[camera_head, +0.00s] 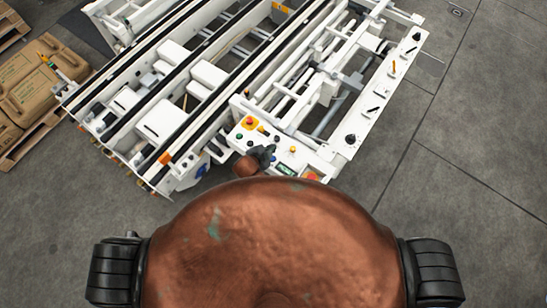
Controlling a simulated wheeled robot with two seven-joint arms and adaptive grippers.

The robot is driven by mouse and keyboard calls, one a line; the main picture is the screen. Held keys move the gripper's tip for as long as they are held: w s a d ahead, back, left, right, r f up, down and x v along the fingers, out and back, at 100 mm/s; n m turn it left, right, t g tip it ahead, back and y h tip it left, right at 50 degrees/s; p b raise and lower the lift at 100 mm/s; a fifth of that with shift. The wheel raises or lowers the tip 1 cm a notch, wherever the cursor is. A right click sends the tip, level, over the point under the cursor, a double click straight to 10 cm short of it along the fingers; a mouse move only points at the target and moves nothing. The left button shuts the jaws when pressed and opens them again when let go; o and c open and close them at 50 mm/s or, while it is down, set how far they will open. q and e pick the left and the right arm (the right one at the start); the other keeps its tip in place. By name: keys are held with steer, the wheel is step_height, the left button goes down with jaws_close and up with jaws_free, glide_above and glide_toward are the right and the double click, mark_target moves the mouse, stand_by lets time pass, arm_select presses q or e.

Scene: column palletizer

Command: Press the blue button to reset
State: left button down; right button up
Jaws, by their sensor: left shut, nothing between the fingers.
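A white control panel (244,113) stands at the near end of the white machine. It carries a red stop button on a yellow base (249,123), a green button (239,136) and several small dark buttons. One small dark button (277,139) may be the blue one, but it is too small to be sure of its colour. My left gripper (267,152) is dark grey, shut and empty. It is over the near part of the panel, just below these buttons in the picture, and hides part of the surface. Whether it touches the panel cannot be told. My right gripper is not in view.
The white machine's rails (207,75) fill the top middle. A long white side panel (372,100) with dark knobs lies to the right. The grey floor (470,150) is clear on the right.

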arm_select(q)
steer(key=shift+f, duration=0.15)
steer(key=b, duration=0.7)
glide_above(272, 159)
step_height(272, 159, down, 7)
steer(key=shift+s+f, duration=0.1)
steer(key=shift+f+b, duration=0.4)
steer(key=shift+f, duration=0.3)
stand_by(0.5)
steer(key=shift+f, duration=0.15)
steer(key=shift+f, duration=0.3)
